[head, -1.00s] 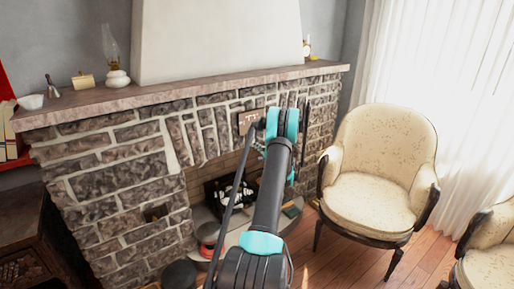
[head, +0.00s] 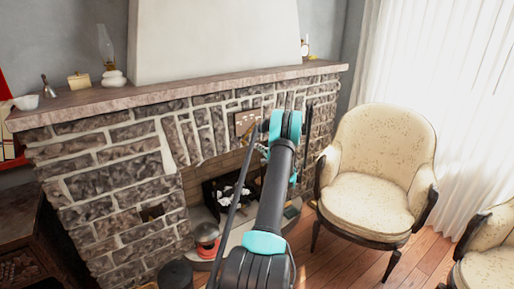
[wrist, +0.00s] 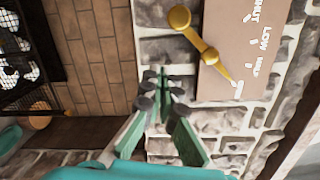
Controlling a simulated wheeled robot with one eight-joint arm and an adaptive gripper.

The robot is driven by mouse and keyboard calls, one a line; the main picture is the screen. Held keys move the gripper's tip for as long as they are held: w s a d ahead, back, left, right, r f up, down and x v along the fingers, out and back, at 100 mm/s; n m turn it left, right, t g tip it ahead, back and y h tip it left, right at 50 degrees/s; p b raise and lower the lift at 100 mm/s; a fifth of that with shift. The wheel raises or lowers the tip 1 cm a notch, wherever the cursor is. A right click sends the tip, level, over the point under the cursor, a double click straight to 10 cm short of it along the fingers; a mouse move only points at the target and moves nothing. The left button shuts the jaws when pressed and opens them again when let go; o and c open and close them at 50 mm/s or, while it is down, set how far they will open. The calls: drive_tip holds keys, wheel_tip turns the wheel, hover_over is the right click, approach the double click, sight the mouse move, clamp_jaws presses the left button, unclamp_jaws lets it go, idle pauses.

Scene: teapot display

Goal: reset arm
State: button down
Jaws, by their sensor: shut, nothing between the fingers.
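My gripper (wrist: 162,84) shows in the wrist view with its green-padded fingers brought together and nothing held. It points toward the stone fireplace front, below and beside a tan plate (wrist: 262,45) with white lettering, partly readable as LOW. A brass lever (wrist: 205,48) lies across the plate's edge, apart from the fingers as far as I can tell. In the head view my arm reaches forward to the fireplace (head: 120,165), and the plate (head: 246,122) shows just left of the arm's teal joint. The fingers are mostly hidden behind my arm there.
The mantel (head: 190,90) carries an oil lamp (head: 112,60), a small bell, a box and a white bowl (head: 26,102). The firebox holds a dark grate (head: 222,193). A cream armchair (head: 375,165) stands right of my arm. Some wooden floor is clear between the chairs.

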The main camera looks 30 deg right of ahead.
drive_tip(key=s+d, duration=0.1)
drive_tip(key=s, duration=0.8)
drive_tip(key=w+a+r+n+g+y, duration=0.1)
drive_tip(key=a+r+n+g, duration=0.15)
drive_tip(key=a, duration=0.65)
drive_tip(key=w+a+r+n+g+y, duration=0.15)
drive_tip(key=a+r, duration=0.25)
drive_tip(key=a, duration=0.4)
drive_tip(key=s+a+r+n+g, duration=0.1)
drive_tip(key=s+a+n+g, duration=0.2)
drive_tip(key=a, duration=0.6)
drive_tip(key=s+a+r+n+g, duration=0.1)
drive_tip(key=s+a+r+n, duration=0.15)
drive_tip(key=s+a, duration=0.45)
drive_tip(key=s+a+f+n+g+h, duration=0.15)
drive_tip(key=s+a+n+g, duration=0.3)
drive_tip(key=s+a, duration=0.8)
drive_tip(key=s+f+n+h, duration=0.2)
drive_tip(key=s, duration=0.7)
drive_tip(key=s+f+n+g+h, duration=0.1)
drive_tip(key=s+n+h, duration=0.1)
drive_tip(key=s, duration=0.8)
drive_tip(key=shift+a+f+n, duration=0.3)
drive_tip(key=shift+f+n, duration=0.1)
drive_tip(key=shift+n, duration=0.1)
